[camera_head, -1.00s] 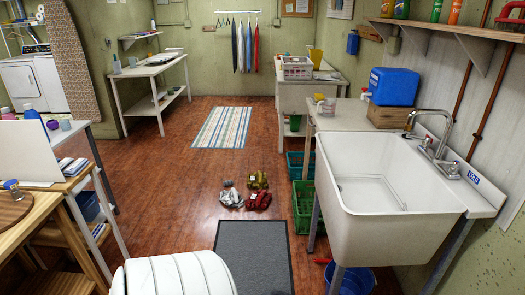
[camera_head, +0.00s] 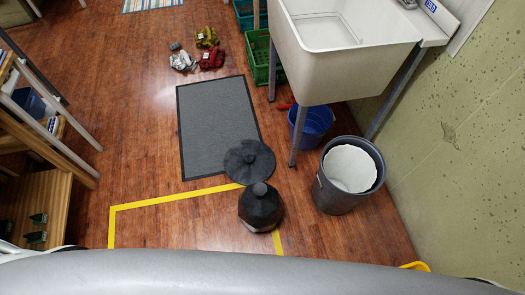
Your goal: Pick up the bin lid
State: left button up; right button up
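The bin lid, a dark round disc (camera_head: 249,158), lies on the floor at the near right corner of the grey mat. Its near edge is partly hidden by a black faceted bag-like object (camera_head: 260,208) with a knob-shaped top; I cannot tell whether the two touch. To the right stands an open dark grey bin (camera_head: 333,196) with a white liner (camera_head: 350,168) inside. Neither of my grippers shows in the head view.
A grey mat (camera_head: 215,125) and yellow floor tape (camera_head: 165,199) lie left of the lid. A white sink (camera_head: 345,65) stands on legs above a blue bucket (camera_head: 313,122). A wooden bench (camera_head: 38,200) is at left. Floor between bench and mat is clear.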

aim_at(250, 161)
jog(key=u, duration=0.3)
jog(key=k, duration=0.75)
jog(key=k+z, duration=0.15)
jog(key=z, duration=0.2)
jog(key=k+l+z, duration=0.1)
jog(key=z, duration=0.3)
jog(key=k+l+z, duration=0.15)
jog(key=z, duration=0.2)
jog(key=j+z, duration=0.1)
jog(key=z, duration=0.7)
jog(key=j+z, duration=0.15)
jog(key=z, duration=0.65)
jog(key=k+j, duration=0.1)
jog(key=j, duration=0.5)
jog(key=k+j, duration=0.15)
jog(key=j, duration=0.45)
jog(key=k+j, duration=0.1)
jog(key=j, duration=0.5)
jog(key=k+j, duration=0.1)
jog(key=j, duration=0.5)
jog(key=k+j, duration=0.15)
jog(key=j, duration=0.4)
jog(key=k+j+z, duration=0.1)
jog(key=j, duration=0.5)
jog(key=k+j, duration=0.15)
jog(key=j, duration=0.45)
jog(key=k+j, duration=0.1)
jog(key=j, duration=0.5)
